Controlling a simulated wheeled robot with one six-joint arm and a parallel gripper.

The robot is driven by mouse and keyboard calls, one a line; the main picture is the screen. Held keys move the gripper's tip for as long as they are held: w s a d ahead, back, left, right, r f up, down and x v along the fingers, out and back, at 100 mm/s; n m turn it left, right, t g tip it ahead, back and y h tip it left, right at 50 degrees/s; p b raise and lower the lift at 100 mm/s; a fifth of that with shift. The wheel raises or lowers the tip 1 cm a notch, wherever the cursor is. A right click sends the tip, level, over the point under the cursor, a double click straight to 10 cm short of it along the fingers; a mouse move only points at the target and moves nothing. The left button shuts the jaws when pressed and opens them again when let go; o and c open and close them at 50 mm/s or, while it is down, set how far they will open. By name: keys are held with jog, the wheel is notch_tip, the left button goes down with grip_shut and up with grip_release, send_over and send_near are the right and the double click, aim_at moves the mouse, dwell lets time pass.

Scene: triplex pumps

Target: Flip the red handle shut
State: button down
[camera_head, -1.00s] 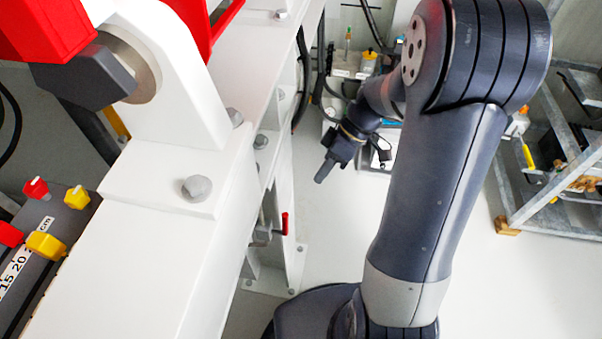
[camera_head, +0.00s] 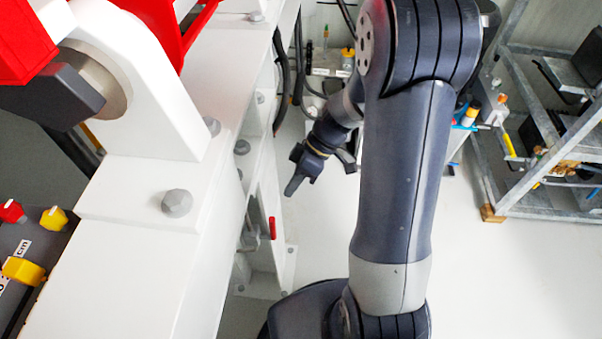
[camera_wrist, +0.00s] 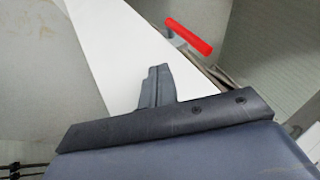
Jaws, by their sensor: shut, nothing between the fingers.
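The small red handle (camera_head: 272,228) stands at the lower side of the white frame in the head view, close to the frame's post. In the wrist view the red handle (camera_wrist: 189,36) lies slanted above and to the right of my fingers, with a grey metal part under it. My gripper (camera_head: 292,190) is shut and empty. In the head view it is above and slightly right of the handle, apart from it. In the wrist view the closed fingers (camera_wrist: 155,80) point up the picture across the white frame and appear apart from the handle.
The white frame (camera_head: 140,255) with large bolts fills the left side. Yellow and red knobs (camera_head: 25,270) are at the lower left. A metal shelf (camera_head: 545,205) stands at the right. Hoses and small items are at the back. The floor (camera_head: 500,280) to the right is clear.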

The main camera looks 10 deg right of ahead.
aim_at(273, 229)
jog(key=s+a+f, duration=0.2)
jog(key=s+a, duration=0.2)
jog(key=shift+f, duration=0.25)
jog(key=shift+s+b, duration=0.1)
jog(key=shift+b, duration=0.4)
